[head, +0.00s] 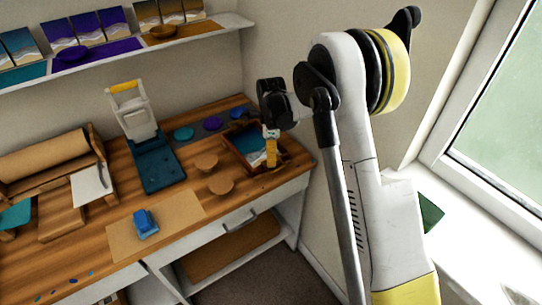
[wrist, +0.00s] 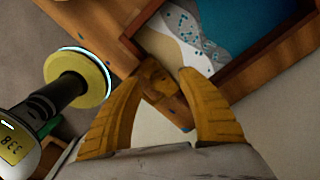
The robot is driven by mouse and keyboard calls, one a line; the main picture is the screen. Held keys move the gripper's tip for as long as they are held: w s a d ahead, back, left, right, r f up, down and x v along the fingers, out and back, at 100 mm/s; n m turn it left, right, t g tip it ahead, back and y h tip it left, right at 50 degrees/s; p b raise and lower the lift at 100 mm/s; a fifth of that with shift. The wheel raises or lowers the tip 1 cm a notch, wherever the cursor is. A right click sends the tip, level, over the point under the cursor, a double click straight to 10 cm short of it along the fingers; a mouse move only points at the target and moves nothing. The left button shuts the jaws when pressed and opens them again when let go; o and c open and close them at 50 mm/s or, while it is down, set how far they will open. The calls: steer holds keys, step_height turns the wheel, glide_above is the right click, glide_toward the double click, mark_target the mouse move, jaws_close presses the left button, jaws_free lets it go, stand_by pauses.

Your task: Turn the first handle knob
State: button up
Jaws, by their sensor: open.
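A framed tray (head: 235,158) with dark wooden sides and a blue, white and sand-coloured inside stands at the right end of the wooden bench. In the wrist view its wooden rim (wrist: 272,58) fills the upper right. A small brown wooden knob (wrist: 157,78) shows by the tray's near corner, between my fingertips. My gripper (wrist: 162,82) is open, its two yellow fingers on either side of the knob. I cannot tell whether they touch it. In the head view my gripper (head: 271,153) is over the tray's right side and hides part of it; the knob cannot be made out there.
Two round wooden discs (head: 221,185) lie left of the tray. A blue-green stand (head: 158,170), a blue object (head: 145,224) on a brown mat (head: 182,212) and a roll (head: 45,153) stand farther left. A window (head: 500,110) is at the right.

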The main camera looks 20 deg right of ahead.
step_height(320, 180, up, 12)
steer(key=shift+f, duration=0.15)
stand_by(0.5)
steer(key=s+r+n+t, duration=0.3)
steer(key=s+r+n, duration=0.6)
steer(key=s+r, duration=0.3)
steer(key=s+f+n+t, duration=0.3)
steer(key=s+n, duration=0.8)
steer(key=s, duration=0.6)
steer(key=shift+s+f+n+t, duration=0.2)
steer(key=shift+s+n+t, duration=0.2)
steer(key=shift+t, duration=0.2)
